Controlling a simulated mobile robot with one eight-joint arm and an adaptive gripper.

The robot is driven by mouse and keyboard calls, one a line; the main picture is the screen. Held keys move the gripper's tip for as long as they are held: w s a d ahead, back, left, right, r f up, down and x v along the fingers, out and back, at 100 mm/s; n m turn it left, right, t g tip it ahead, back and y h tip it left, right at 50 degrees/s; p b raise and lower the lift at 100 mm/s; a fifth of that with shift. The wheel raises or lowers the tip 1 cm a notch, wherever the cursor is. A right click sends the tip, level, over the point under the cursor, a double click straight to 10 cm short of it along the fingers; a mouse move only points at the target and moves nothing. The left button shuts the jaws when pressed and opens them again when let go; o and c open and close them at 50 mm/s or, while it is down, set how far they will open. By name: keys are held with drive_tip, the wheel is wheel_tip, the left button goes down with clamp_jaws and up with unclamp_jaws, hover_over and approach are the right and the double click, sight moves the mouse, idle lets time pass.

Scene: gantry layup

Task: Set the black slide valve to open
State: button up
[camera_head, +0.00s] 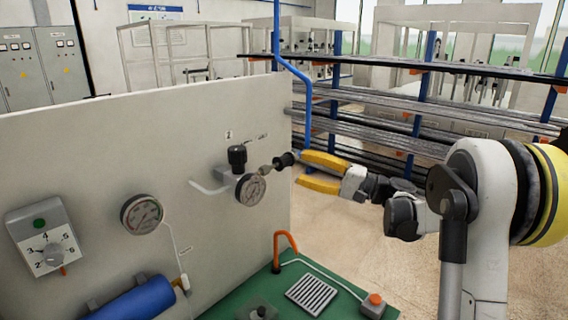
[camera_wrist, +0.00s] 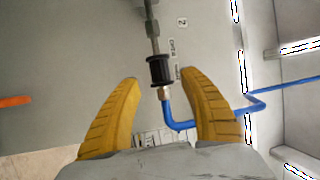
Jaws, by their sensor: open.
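The black slide valve (camera_head: 285,159) is a small ribbed black sleeve on a metal line that sticks out to the right of the round gauge (camera_head: 250,189). In the wrist view the black sleeve (camera_wrist: 159,70) sits between a grey rod and a brass fitting joined to blue tubing (camera_wrist: 180,126). My gripper (camera_head: 301,168) has two yellow fingers, spread apart and empty. In the wrist view the fingertips of my gripper (camera_wrist: 160,81) lie on either side of the sleeve, with gaps. I cannot tell the exact depth or the valve's setting.
The pale upright panel (camera_head: 100,140) also carries a black knob (camera_head: 237,156), a second gauge (camera_head: 141,214), a dial box (camera_head: 45,240) and a blue cylinder (camera_head: 135,302). Below, a green base (camera_head: 250,292) holds an orange hook (camera_head: 284,243) and a grille (camera_head: 311,294). Pipe racks stand behind.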

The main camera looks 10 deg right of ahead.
sight(290, 163)
drive_tip(key=x, duration=0.6)
drive_tip(key=shift+w+b, duration=0.1)
drive_tip(key=shift+b, duration=0.2)
drive_tip(key=shift+d, duration=0.1)
clamp_jaws()
